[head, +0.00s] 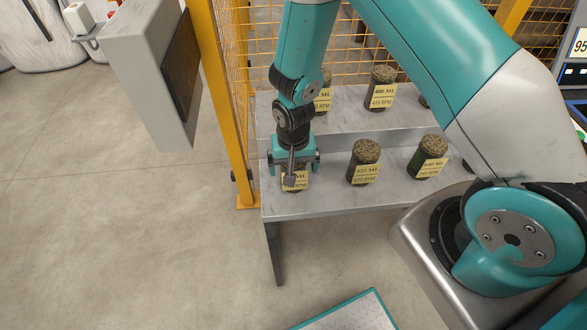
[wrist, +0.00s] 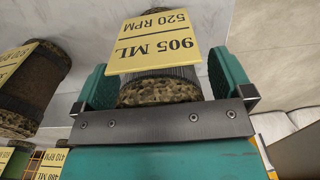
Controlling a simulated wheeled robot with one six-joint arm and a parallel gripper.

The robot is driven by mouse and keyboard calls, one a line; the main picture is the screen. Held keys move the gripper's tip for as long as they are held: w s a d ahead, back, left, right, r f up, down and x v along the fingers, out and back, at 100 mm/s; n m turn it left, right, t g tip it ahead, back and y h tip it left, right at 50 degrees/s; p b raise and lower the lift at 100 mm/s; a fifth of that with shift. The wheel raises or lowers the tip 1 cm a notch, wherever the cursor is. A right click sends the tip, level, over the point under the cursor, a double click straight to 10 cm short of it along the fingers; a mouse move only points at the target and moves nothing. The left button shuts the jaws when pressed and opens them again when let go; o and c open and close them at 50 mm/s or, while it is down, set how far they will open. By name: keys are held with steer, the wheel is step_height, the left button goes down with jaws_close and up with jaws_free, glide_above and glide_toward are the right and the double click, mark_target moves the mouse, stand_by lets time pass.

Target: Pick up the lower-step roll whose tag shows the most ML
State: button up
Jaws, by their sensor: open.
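On the lower step, the leftmost roll (head: 296,189) is mostly hidden under my gripper (head: 294,166). In the wrist view this roll (wrist: 160,92) lies between the two spread teal fingers of my gripper (wrist: 165,88), which is open. Its yellow tag (wrist: 152,40) appears upside down and reads 905 ML, 520 RPM. The middle lower roll (head: 366,151) stands to the right, its tag too small to read surely; the roll at left in the wrist view (wrist: 38,85) has its tag cut off. Another lower roll (head: 433,146) carries a tag seeming to read 840 ML.
The upper step (head: 346,107) behind holds more tagged rolls, including one roll (head: 383,75) in the middle. A yellow post (head: 222,100) and mesh fence stand close left of the steps. A grey box (head: 150,70) hangs left of the post. The floor at left is clear.

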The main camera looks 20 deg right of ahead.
steer(key=c, duration=1.2)
